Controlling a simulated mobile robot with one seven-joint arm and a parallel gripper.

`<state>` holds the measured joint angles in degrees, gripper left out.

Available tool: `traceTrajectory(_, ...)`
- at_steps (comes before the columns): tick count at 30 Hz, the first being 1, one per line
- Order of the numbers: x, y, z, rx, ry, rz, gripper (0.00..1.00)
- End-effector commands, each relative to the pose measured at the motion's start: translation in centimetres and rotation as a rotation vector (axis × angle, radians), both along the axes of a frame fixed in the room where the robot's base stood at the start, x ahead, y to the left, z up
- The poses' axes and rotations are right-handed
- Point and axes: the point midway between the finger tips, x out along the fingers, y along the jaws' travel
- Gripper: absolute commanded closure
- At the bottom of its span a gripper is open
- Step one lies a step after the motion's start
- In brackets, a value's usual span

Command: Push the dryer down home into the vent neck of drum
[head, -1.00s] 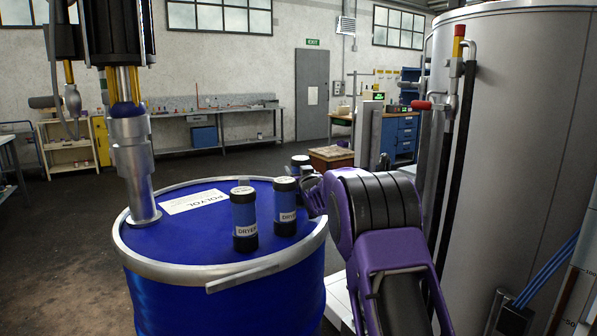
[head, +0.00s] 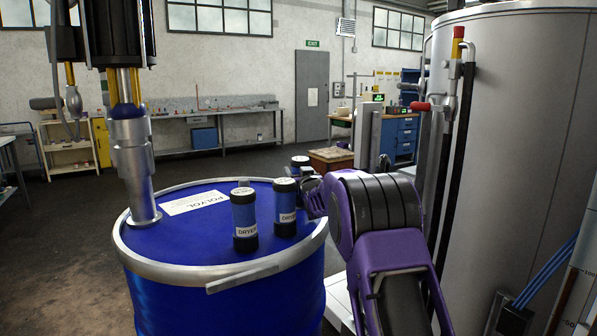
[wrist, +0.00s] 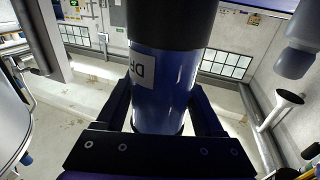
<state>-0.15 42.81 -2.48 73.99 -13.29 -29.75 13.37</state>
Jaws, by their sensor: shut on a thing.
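A blue drum (head: 190,240) with a silver rim stands at the centre left in the head view, its lid facing up. Two blue cylindrical dryers with black ends and white DRYER labels stand upright on the lid. The right dryer (head: 286,208) is beside my gripper (head: 312,195), near the lid's right edge. The left dryer (head: 244,218) stands apart from my gripper. In the wrist view my gripper (wrist: 162,108) is shut on a dryer (wrist: 165,82), with one finger on each side of it. The vent neck cannot be made out; the base of the held dryer hides that spot.
A metal pump tube (head: 137,175) stands in the lid at the left, beside a white POLYOL label (head: 195,202). A large grey tank (head: 525,150) with pipes fills the right side. Benches and shelves line the far wall. The floor left of the drum is clear.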

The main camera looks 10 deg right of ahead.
Motion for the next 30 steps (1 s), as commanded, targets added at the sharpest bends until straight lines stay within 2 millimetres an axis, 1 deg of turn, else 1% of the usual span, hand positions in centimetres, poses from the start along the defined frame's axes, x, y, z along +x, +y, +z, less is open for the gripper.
traceTrajectory(1, 0.0, -0.1, -3.5, -0.001, 0.053, -0.003, 1.00)
traceTrajectory(13, 0.0, -0.1, -3.6, -0.002, 0.053, -0.003, 1.00)
traceTrajectory(14, 0.0, -0.1, -3.6, -0.002, 0.053, -0.003, 0.27)
traceTrajectory(18, 0.0, -0.1, -3.6, -0.002, 0.053, -0.003, 0.02)
traceTrajectory(19, 0.0, -0.1, -3.6, -0.003, 0.053, -0.003, 0.00)
traceTrajectory(26, 0.0, -0.1, -3.7, -0.004, 0.054, -0.003, 0.00)
traceTrajectory(29, -0.1, -0.1, -3.0, -0.002, 0.051, -0.003, 0.00)
traceTrajectory(30, -0.1, -0.1, -2.4, -0.002, 0.048, -0.003, 0.00)
